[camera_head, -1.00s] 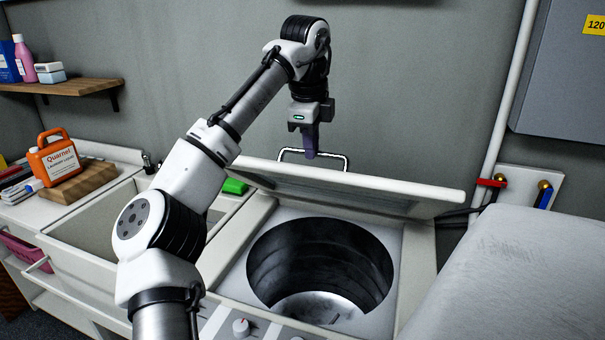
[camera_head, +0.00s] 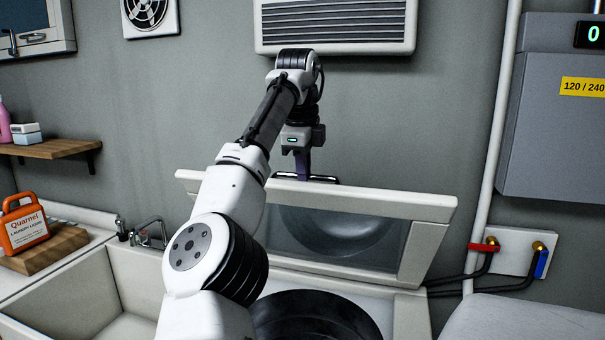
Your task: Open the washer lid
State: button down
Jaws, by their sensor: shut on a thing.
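The washer lid (camera_head: 425,208) is a white frame with a glass window, raised at the back of the washer and leaning, its inner side facing me. The round dark drum opening (camera_head: 318,315) shows below it. A metal bar handle (camera_head: 326,180) stands at the lid's top edge. My gripper (camera_head: 303,172) points down at this edge and is shut on the handle. The fingertips are partly hidden behind the lid's top edge.
A sink basin (camera_head: 125,300) with a metal tap (camera_head: 150,232) lies to the left. An orange laundry bottle (camera_head: 25,222) stands on a wooden block. Red and blue valves with black hoses (camera_head: 480,265) are at the right. A wall vent (camera_head: 335,25) is above my arm.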

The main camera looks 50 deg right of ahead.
jog(key=shift+w+d+f, duration=0.1)
jog(key=shift+d+f, duration=0.2)
jog(key=shift+f, duration=0.05)
jog(key=c, duration=1.9)
grip_release()
jog(key=o, duration=0.4)
jog(key=shift+w+d+f, duration=0.2)
jog(key=shift+d+f, duration=0.05)
jog(key=shift+d, duration=0.1)
jog(key=shift+o, duration=0.2)
jog(key=shift+s+a+r, duration=0.15)
jog(key=shift+a+r, duration=0.15)
jog(key=shift+r, duration=0.05)
jog(key=shift+d+f, duration=0.1)
